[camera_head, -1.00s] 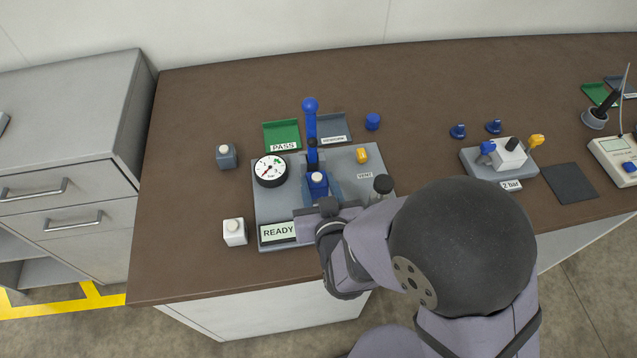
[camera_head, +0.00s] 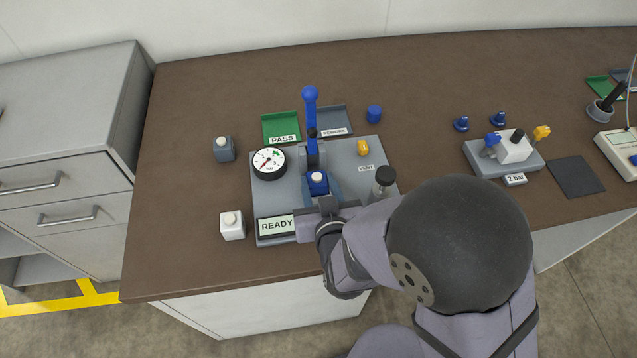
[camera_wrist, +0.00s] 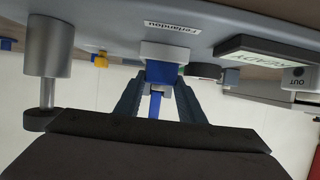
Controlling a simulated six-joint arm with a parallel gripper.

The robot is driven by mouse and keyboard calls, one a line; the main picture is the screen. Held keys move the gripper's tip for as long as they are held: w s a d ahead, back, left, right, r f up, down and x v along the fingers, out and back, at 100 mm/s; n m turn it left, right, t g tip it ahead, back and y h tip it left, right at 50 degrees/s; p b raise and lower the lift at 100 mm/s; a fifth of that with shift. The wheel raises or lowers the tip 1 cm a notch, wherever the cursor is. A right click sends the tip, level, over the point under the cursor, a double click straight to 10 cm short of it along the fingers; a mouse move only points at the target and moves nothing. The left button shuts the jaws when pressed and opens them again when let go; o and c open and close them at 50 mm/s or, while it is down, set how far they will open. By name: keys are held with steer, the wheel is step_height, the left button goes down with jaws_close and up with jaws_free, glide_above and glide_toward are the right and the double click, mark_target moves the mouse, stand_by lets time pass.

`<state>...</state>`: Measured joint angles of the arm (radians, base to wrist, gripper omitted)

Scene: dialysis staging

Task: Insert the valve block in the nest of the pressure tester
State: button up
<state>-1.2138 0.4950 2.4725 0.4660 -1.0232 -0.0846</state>
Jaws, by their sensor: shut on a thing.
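The pressure tester (camera_head: 270,205) stands on the bench with its blue lever (camera_head: 311,115) upright. A small blue block with a pale round top (camera_head: 317,179), apparently the valve block, is at the tester's middle, at the foot of the lever. My gripper (camera_head: 322,200) reaches it from the front and is shut on it. In the wrist view, both fingers (camera_wrist: 160,90) close in on the blue block (camera_wrist: 162,72), beside a pale grey part. The nest is largely hidden, so I cannot tell how deep the block sits.
A dial gauge (camera_head: 269,162) and a READY display (camera_head: 276,226) are on the tester. A grey block (camera_head: 224,150) and a white block (camera_head: 232,226) stand to its left. Green (camera_head: 281,123) and grey (camera_head: 334,116) trays lie behind. Bare bench lies at left.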

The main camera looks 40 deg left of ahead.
steer(key=shift+f, duration=0.2)
stand_by(0.6)
steer(key=o, duration=1.2)
steer(key=shift+r+p, duration=0.5)
steer(key=shift+r, duration=4.5)
